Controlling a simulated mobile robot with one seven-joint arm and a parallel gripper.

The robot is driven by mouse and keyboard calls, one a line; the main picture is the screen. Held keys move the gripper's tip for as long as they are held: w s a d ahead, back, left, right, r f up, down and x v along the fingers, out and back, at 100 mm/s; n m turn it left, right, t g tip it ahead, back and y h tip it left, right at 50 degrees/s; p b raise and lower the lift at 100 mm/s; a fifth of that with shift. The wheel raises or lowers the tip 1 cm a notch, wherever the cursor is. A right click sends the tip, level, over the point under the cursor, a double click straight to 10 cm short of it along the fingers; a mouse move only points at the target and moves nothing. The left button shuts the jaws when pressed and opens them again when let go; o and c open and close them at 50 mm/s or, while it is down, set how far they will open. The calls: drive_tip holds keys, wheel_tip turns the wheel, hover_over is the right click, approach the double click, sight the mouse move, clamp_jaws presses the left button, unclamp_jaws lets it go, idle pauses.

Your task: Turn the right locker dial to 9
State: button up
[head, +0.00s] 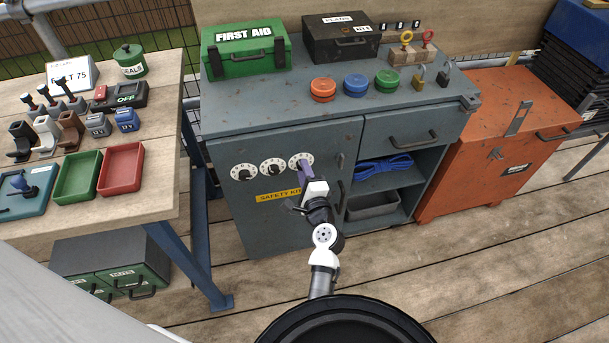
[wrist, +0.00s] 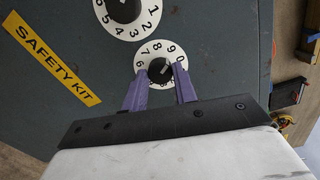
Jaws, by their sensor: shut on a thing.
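The right locker dial (head: 300,157) is a white numbered disc with a black knob on the grey locker's door. It also shows in the wrist view (wrist: 151,50), with digits such as 6, 7, 8, 9 and 0 visible. A light mark on its knob points up and right, roughly towards 9 and 0; the exact digit is unclear. My gripper (wrist: 160,70) has its purple fingers on both sides of the knob, shut on it. In the head view my gripper (head: 304,169) covers the dial's lower part. The lower digits are hidden.
The middle dial (head: 272,167) and left dial (head: 243,172) sit beside it. A yellow SAFETY KIT label (head: 278,195) is below. A workbench (head: 150,190) with trays stands at left, an orange chest (head: 480,150) at right.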

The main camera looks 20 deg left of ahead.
drive_tip(key=shift+n, duration=0.4)
drive_tip(key=o, duration=1)
drive_tip(key=shift+s, duration=0.1)
